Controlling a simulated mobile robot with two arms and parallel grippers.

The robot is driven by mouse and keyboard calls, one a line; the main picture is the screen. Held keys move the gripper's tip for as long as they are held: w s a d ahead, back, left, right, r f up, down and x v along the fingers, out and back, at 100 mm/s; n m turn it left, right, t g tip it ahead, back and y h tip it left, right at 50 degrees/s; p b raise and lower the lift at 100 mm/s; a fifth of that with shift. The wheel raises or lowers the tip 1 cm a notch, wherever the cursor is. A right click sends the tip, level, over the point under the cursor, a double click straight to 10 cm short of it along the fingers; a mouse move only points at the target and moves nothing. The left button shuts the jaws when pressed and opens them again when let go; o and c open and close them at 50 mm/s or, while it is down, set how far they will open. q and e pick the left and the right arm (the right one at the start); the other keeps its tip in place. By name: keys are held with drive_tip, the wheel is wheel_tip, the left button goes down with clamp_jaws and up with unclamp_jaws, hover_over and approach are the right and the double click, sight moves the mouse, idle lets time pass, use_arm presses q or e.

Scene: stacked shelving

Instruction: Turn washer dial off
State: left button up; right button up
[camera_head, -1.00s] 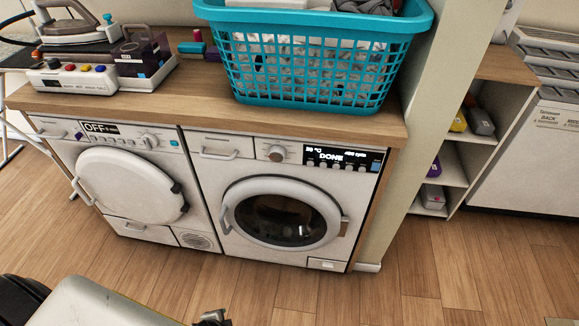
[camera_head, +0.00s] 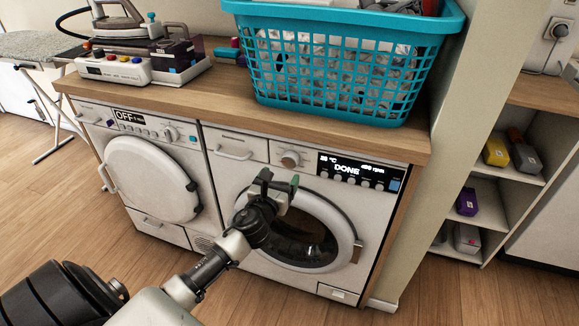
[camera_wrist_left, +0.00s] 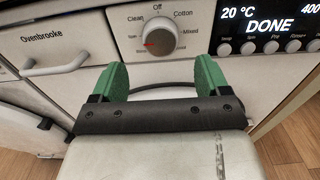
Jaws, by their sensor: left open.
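The washer (camera_head: 330,214) is the right-hand machine, with a round glass door and a display (camera_head: 352,171) reading DONE. Its dial (camera_head: 290,159) is a round knob left of the display. In the left wrist view the dial (camera_wrist_left: 158,40) has Off marked at its top, Clean, Cotton and Mixed around it, and a red mark pointing to the lower left. My left gripper (camera_head: 280,182) is just below the dial, in front of the washer. Its green fingers (camera_wrist_left: 160,78) are spread apart, with nothing between them. My right gripper is not in view.
A dryer (camera_head: 150,180) showing OFF stands at the left. A wooden counter (camera_head: 220,92) above bears a teal laundry basket (camera_head: 335,75) and an iron (camera_head: 118,25). A shelf (camera_head: 520,180) is at the right. Free floor lies in front.

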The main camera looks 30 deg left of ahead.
sight(289, 163)
use_arm(q)
drive_tip(key=x, duration=0.4)
drive_tip(key=shift+w, duration=0.35)
drive_tip(key=shift+w+a, duration=0.2)
drive_tip(key=shift+w, duration=0.5)
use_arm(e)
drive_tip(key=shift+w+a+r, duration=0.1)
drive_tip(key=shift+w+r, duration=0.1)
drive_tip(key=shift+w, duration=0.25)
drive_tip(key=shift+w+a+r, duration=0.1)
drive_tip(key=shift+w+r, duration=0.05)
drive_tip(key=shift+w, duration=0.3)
use_arm(q)
drive_tip(key=shift+c, duration=0.2)
drive_tip(key=c, duration=0.9)
drive_tip(key=shift+o, duration=0.2)
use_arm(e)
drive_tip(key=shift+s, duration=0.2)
